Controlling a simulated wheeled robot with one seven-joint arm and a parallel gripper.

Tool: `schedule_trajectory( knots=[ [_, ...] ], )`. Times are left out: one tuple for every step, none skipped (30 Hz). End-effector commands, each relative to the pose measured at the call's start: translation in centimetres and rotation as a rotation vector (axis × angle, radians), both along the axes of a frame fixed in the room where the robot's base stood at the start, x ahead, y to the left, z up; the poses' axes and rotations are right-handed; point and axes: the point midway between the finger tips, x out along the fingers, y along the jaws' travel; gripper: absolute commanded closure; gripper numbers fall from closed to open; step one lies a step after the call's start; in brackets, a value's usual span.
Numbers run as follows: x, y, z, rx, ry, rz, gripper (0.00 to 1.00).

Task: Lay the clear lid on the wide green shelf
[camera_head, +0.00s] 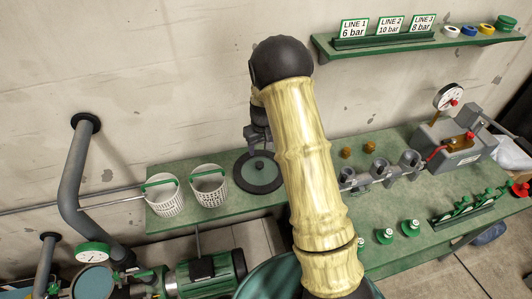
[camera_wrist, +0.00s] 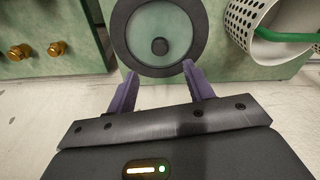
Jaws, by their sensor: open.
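The clear lid (camera_head: 245,181) is a round see-through disc with a dark rim and a small dark knob. It lies flat on the green shelf (camera_head: 233,208), right of two white baskets. It also shows in the wrist view (camera_wrist: 140,33), near the shelf's edge. My gripper (camera_wrist: 158,72) is open, with its two purple fingers apart and nothing between them. The fingertips are close to the lid's near rim; I cannot tell if they touch it. In the head view my arm hides much of the gripper.
Two perforated white baskets (camera_head: 168,202) (camera_head: 209,189) with green handles stand left of the lid. The green workbench (camera_head: 395,250) on the right holds brass fittings (camera_head: 368,143), grey pipe parts and a gauge unit (camera_head: 450,140). A wall shelf (camera_head: 420,43) carries pressure signs.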

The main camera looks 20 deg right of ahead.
Motion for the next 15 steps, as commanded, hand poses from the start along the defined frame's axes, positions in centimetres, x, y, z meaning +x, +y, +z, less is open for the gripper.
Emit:
schedule_trajectory(
  knots=[
    [-0.4,0.0,0.7,0.001,-0.004,-0.005,0.48],
    [-0.7,0.0,1.1,0.002,-0.006,-0.01,0.48],
    [-1.3,0.0,1.8,0.003,-0.009,-0.018,0.48],
    [-1.8,0.0,2.5,0.004,-0.011,-0.024,0.48],
    [-2.4,0.1,3.2,0.006,-0.015,-0.032,0.48],
    [-3.4,0.2,4.2,0.007,-0.021,-0.043,0.48],
    [-4.2,0.2,5.0,0.009,-0.025,-0.051,0.48],
    [-5.1,0.2,5.8,0.01,-0.029,-0.06,0.48],
    [-6.4,0.3,6.8,0.011,-0.033,-0.073,0.48],
    [-7.3,0.3,7.5,0.012,-0.037,-0.081,0.48],
    [-8.2,0.3,8.2,0.013,-0.042,-0.089,0.48],
    [-9.5,0.4,9.1,0.015,-0.048,-0.1,0.48],
    [-10.5,0.5,9.7,0.015,-0.052,-0.107,0.48],
    [-11.6,0.5,10.3,0.016,-0.055,-0.115,0.48],
    [-13.0,0.5,11.0,0.016,-0.061,-0.125,0.48]
  ],
)
